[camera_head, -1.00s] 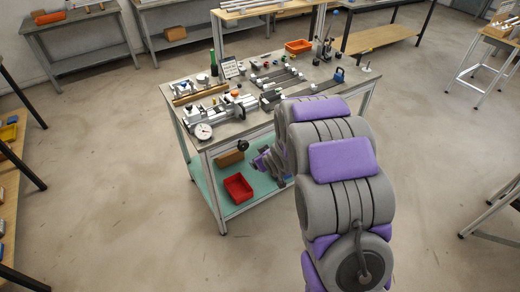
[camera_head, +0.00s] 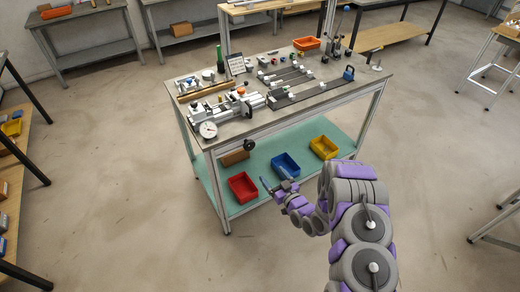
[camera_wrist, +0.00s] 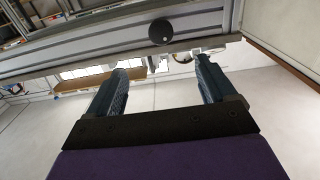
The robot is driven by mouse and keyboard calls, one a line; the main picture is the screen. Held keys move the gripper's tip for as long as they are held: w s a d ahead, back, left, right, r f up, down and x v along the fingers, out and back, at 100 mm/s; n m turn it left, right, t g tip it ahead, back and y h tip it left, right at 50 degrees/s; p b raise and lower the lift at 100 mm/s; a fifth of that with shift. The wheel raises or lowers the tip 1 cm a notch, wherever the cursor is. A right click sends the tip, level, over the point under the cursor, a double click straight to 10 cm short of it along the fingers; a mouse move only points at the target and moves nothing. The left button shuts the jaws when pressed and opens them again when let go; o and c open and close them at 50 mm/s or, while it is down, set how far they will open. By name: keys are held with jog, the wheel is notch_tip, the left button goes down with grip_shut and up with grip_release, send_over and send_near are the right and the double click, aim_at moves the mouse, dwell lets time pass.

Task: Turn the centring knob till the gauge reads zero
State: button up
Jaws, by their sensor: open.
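A round black knob (camera_head: 249,145) sticks out from the front edge of the workbench, below the tabletop; it also shows in the wrist view (camera_wrist: 161,31). A white round dial gauge (camera_head: 208,130) stands at the bench's front left corner; its reading is too small to tell. My gripper (camera_head: 273,181) is in front of the bench, lower than the knob and to its right in the picture. In the wrist view its two fingers (camera_wrist: 158,75) are apart with nothing between them, and the knob appears beyond the fingertips, apart from them.
The bench top (camera_head: 245,128) carries a grey clamping fixture (camera_head: 228,108), rails and small parts. Red (camera_head: 242,187), blue (camera_head: 286,165) and yellow (camera_head: 324,147) bins stand on the green lower shelf (camera_head: 263,160). The floor in front is clear.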

aim_at(251, 148)
jog(key=b+x, duration=0.4)
jog(key=x, duration=1.3)
jog(key=shift+w+a, duration=0.2)
jog(key=shift+c, duration=0.3)
jog(key=c, duration=1)
